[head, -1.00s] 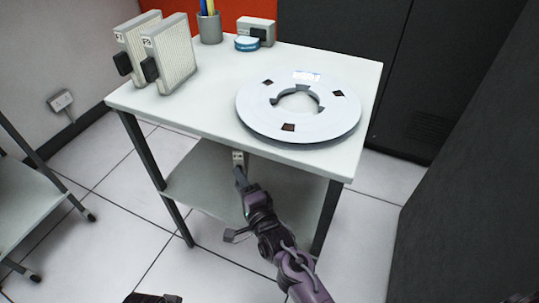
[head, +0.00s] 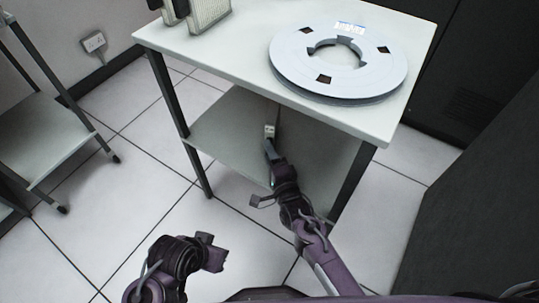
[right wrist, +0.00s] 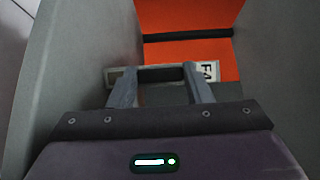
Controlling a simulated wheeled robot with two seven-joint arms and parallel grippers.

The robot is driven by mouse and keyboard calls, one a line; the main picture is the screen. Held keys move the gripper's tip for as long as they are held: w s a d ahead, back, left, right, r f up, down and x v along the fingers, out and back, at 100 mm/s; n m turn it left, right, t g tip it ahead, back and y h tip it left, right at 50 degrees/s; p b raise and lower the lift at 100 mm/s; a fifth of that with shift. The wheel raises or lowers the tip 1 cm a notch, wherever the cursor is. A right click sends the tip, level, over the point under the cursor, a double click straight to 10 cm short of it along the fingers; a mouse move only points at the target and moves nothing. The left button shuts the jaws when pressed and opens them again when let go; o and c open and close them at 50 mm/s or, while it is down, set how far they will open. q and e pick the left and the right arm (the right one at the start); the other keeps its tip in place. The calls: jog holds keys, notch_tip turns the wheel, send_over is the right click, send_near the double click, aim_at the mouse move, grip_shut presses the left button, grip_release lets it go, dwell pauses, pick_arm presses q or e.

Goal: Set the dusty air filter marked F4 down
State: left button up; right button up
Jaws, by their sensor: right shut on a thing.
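The air filter marked F4 (right wrist: 207,71) shows its label and dark handle in the right wrist view. My right gripper (right wrist: 160,88) is shut on the handle, one finger on each side. In the head view the right gripper (head: 268,146) reaches in under the white table top, above the lower shelf (head: 220,140). Only the filter's small pale labelled end (head: 270,131) shows there; the rest is hidden. I cannot tell whether it touches the shelf. My left gripper (head: 212,255) is at the bottom left, away from the table; its jaws are unclear.
On the table top (head: 225,55) lies a large white reel (head: 285,72). Other filters (head: 208,14) stand at the back left. A table leg (head: 350,180) rises right of my right arm. Another shelf unit (head: 50,130) stands left. Floor between is clear.

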jog(key=shift+r, duration=0.1)
jog(key=shift+f, duration=0.2)
jog(key=o, duration=1.1)
pick_arm(q)
jog(key=shift+d, duration=0.1)
pick_arm(e)
jog(key=shift+r, duration=0.25)
pick_arm(q)
jog(key=a, duration=0.1)
jog(key=a+g+p, duration=0.1)
jog(key=s+p, duration=0.1)
jog(key=shift+s+a+r+n+y, duration=0.1)
jog(key=shift+a+r+n+y, duration=0.2)
jog(key=shift+a+r+y, duration=0.1)
pick_arm(e)
jog(key=v, duration=1.2)
